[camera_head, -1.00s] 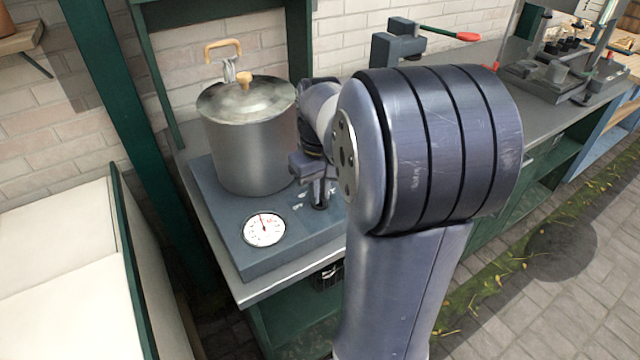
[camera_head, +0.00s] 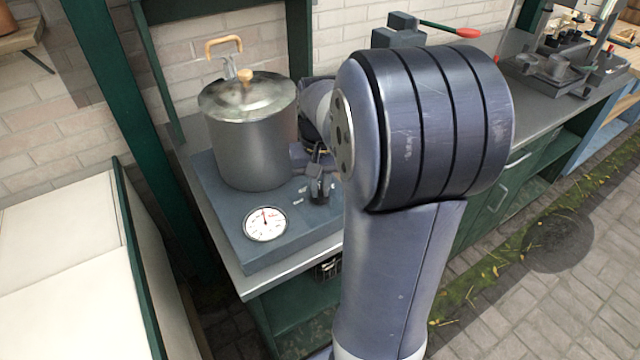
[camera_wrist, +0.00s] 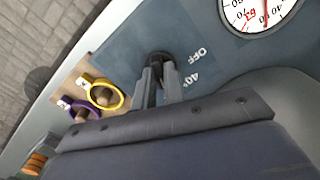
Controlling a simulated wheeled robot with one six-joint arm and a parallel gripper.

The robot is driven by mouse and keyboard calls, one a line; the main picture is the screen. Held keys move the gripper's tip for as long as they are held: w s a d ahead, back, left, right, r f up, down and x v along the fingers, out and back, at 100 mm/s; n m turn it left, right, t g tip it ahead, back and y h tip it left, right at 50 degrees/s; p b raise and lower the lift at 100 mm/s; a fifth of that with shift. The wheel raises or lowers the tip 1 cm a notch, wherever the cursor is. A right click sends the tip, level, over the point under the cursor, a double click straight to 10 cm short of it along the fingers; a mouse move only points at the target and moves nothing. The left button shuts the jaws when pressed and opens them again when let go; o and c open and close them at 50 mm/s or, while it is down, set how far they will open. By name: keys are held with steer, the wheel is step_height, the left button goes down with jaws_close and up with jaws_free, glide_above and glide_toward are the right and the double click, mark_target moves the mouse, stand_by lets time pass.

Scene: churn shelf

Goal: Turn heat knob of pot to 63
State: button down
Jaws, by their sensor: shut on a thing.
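The steel pot (camera_head: 250,140) with a lid and wooden knob stands on a blue-grey heater base (camera_head: 232,220). A white round dial (camera_head: 265,224) with a red needle is set in the base; the wrist view shows part of this dial (camera_wrist: 262,10) with a red 63 mark. The black heat knob (camera_wrist: 159,58) sits on the base near the printed OFF and 40 marks. My gripper (camera_wrist: 158,75) is shut on the knob, its fingers hiding much of it. My gripper also shows in the head view (camera_head: 318,185), partly behind my arm.
A purple ring (camera_wrist: 66,104) and a yellow ring (camera_wrist: 104,96) lie beyond the base in the wrist view. A red-handled tool (camera_head: 440,30) stands on the bench behind my arm. A green post (camera_head: 125,120) rises left of the pot.

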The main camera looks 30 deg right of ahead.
mark_target(320, 190)
steer(key=c, duration=1.5)
jaws_free()
step_height(320, 190, up, 11)
steer(key=shift+f+p, duration=0.1)
steer(key=shift+p, duration=0.3)
step_height(320, 190, down, 11)
steer(key=shift+r+b, duration=0.1)
steer(key=shift+b, duration=0.35)
